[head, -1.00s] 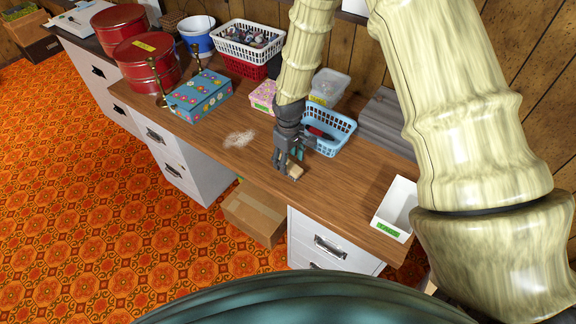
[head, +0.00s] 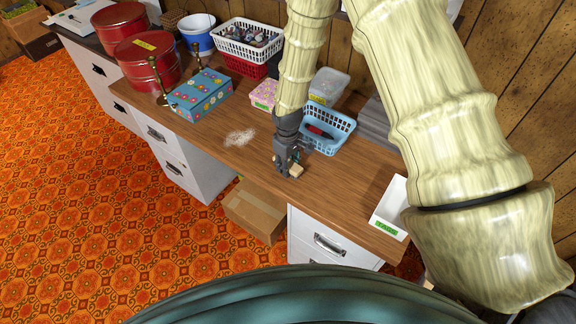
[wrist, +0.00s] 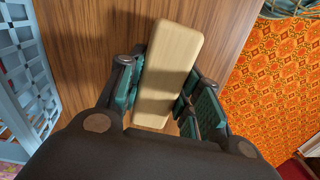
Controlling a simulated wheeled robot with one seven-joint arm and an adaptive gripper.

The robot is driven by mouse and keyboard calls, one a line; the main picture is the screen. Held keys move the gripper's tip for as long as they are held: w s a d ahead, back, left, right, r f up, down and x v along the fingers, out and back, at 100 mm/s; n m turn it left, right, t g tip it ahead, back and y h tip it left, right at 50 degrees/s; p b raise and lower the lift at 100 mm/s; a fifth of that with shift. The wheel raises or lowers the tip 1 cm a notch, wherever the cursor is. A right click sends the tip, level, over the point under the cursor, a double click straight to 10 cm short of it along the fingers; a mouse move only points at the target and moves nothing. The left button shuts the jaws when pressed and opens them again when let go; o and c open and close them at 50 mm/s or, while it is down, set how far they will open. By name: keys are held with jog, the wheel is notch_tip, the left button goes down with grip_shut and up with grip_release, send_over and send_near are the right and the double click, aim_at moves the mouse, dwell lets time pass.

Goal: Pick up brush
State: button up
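The brush (head: 296,171) shows as a small pale wooden block on the brown desk top, in front of the blue basket. In the wrist view its smooth wooden back (wrist: 168,70) lies lengthwise between the fingers, slightly tilted; its bristles are hidden. My gripper (head: 288,166) is down at the brush. I cannot tell whether the brush still touches the desk.
The blue basket (head: 333,121) with a dark and red item stands just behind my gripper. A white tray (head: 387,216) with a green label is at right. A flowered box (head: 201,96) and a pale powdery patch (head: 239,138) are at left. The desk's front edge is close.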

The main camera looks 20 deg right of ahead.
jog(key=shift+r, duration=0.15)
jog(key=shift+c, duration=0.2)
jog(key=shift+r+b, duration=0.45)
jog(key=shift+r, duration=0.1)
jog(key=shift+r+b, duration=0.45)
jog(key=shift+r, duration=0.5)
jog(key=s+a+r+b, duration=0.1)
jog(key=s+a+b, duration=0.1)
jog(key=s+a, duration=0.2)
jog(key=s+a+b, duration=0.2)
jog(key=s+a, duration=0.1)
jog(key=s, duration=0.7)
jog(key=shift+a+r, duration=0.4)
